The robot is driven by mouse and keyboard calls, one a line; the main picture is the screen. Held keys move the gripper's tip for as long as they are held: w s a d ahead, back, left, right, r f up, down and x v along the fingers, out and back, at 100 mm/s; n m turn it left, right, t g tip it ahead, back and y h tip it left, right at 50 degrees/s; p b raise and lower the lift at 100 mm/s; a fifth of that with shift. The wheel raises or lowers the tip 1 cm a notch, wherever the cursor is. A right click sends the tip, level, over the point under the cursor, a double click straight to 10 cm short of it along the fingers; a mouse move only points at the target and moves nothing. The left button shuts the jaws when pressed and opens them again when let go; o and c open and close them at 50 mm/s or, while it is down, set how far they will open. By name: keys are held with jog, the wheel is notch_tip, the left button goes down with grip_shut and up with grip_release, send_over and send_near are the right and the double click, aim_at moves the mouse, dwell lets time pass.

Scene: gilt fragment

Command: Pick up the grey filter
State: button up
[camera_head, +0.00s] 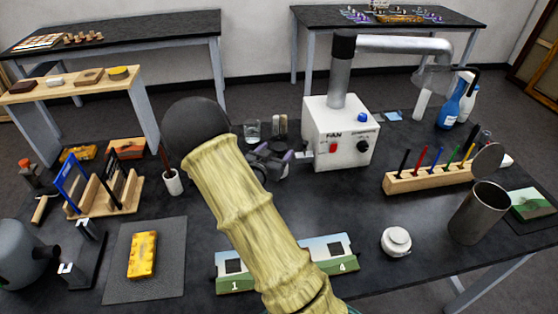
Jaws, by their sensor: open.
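A wooden rack (95,211) on the left of the bench holds upright framed plates. One plate is blue-framed (69,186). Beside it, to the right, stand dark grey or black plates (117,182), close together; one of these may be the grey filter, but I cannot tell which. My gripper (272,160) seems to be the dark grey piece with purplish tips near the middle of the bench, partly hidden behind my arm. It is open, well to the right of the rack. I cannot make out anything between its fingers.
A white cup (173,183) with a brush stands right of the rack. A yellow block (143,255) lies on a grey mat (167,276). A white fan box (340,133), pen block (426,178), metal beaker (478,214) and white jar (396,242) occupy the right side.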

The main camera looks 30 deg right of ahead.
aim_at(282, 143)
jog(key=x, duration=0.5)
jog(key=shift+w, duration=0.1)
dwell(0.3)
dwell(0.4)
jog(key=c, duration=1.1)
